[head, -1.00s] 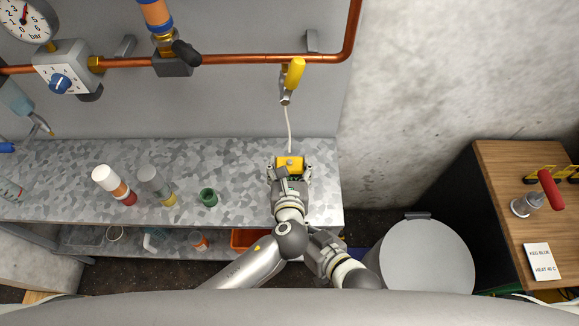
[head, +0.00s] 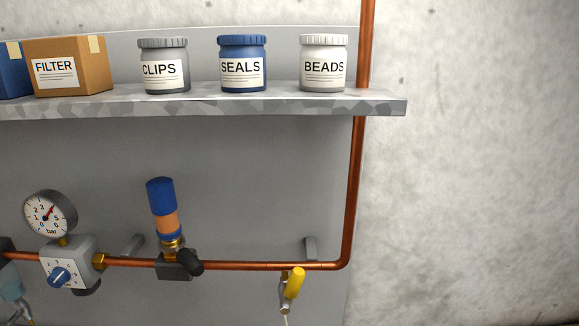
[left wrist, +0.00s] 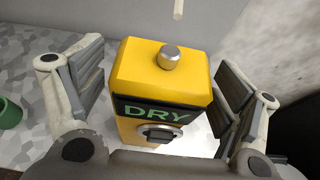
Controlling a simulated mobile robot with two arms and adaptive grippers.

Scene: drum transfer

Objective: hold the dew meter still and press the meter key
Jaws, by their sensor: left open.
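The dew meter (left wrist: 160,85) is a yellow box in the left wrist view, with a dark display reading DRY in green. A silver round stub (left wrist: 169,57) stands on its top. Below the display is a dark key-like part in a silver ring (left wrist: 160,133); I cannot tell for sure that it is the meter key. My left gripper (left wrist: 162,70) is open, with one finger on each side of the meter and visible gaps between. Neither gripper shows in the head view, and my right gripper is in no current frame.
A green cup (left wrist: 9,113) stands on the bench left of the meter. The head view shows a copper pipe (head: 230,264), a yellow-handled valve (head: 292,283), a gauge (head: 49,214), and a shelf (head: 250,104) with jars and boxes.

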